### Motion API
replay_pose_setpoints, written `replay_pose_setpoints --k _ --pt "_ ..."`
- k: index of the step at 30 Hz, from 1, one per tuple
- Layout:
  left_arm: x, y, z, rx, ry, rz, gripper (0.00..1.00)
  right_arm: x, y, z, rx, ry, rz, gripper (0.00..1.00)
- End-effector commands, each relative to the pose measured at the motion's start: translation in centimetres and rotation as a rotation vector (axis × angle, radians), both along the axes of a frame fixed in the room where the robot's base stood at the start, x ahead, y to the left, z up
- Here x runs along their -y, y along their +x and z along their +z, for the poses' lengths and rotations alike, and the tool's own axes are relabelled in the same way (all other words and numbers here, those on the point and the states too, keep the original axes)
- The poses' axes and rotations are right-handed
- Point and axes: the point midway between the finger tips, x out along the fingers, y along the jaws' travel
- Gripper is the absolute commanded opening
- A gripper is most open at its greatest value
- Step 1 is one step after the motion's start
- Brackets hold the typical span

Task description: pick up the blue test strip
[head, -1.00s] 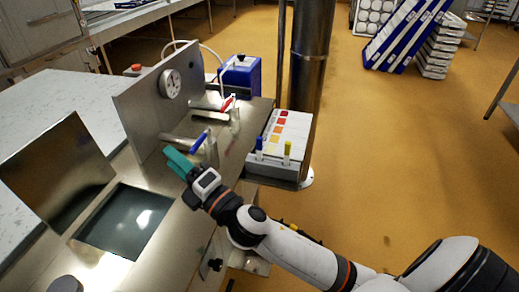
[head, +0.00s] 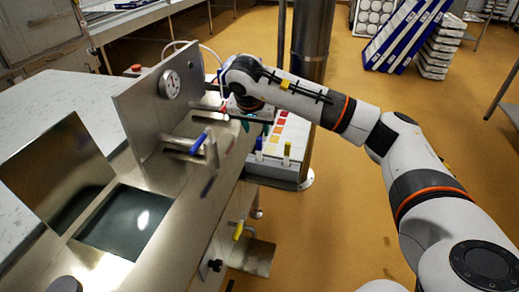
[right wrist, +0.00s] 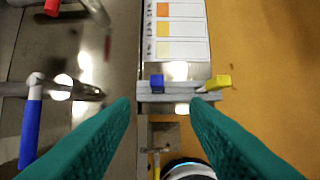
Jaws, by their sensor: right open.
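The blue test strip (head: 258,145) stands upright at the front of the white rack with the colour chart; its blue top also shows in the right wrist view (right wrist: 156,82). The yellow test strip (head: 287,150) stands to its right, and appears in the right wrist view (right wrist: 218,83) too. My right gripper (right wrist: 160,105) is open and empty above the front of the rack, its teal fingers spread, with both strips beyond the fingertips. In the head view my right arm partly hides this gripper. My left gripper is not in view.
The colour chart (right wrist: 178,28) lies on the rack behind the strips. A blue-handled valve (head: 200,142) and an upright steel panel with a gauge (head: 169,85) stand left of the rack. A steel column (head: 310,45) rises behind it. Open floor lies to the right.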

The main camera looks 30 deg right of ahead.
Motion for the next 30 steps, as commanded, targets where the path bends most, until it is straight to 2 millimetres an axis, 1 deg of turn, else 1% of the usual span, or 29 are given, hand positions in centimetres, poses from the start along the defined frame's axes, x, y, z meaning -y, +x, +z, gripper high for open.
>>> replay_pose_setpoints --k 6,9,16,24,27,30 --pt "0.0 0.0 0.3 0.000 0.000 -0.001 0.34 1.2 0.8 -3.6 -0.008 -0.004 -0.003 0.42" --pt "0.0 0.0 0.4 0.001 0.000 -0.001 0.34 1.5 1.2 -4.9 -0.006 -0.003 0.000 0.42" --pt "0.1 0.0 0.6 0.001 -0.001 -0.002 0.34 1.9 1.8 -6.4 -0.004 -0.001 0.000 0.42" --pt "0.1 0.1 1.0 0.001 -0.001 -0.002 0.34 3.0 3.0 -9.9 -0.004 -0.001 -0.001 0.42" --pt "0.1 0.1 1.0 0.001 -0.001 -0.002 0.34 3.1 3.1 -10.5 -0.003 -0.001 0.001 0.42" --pt "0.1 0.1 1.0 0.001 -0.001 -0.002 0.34 3.2 3.1 -10.5 -0.003 -0.001 0.001 0.42"
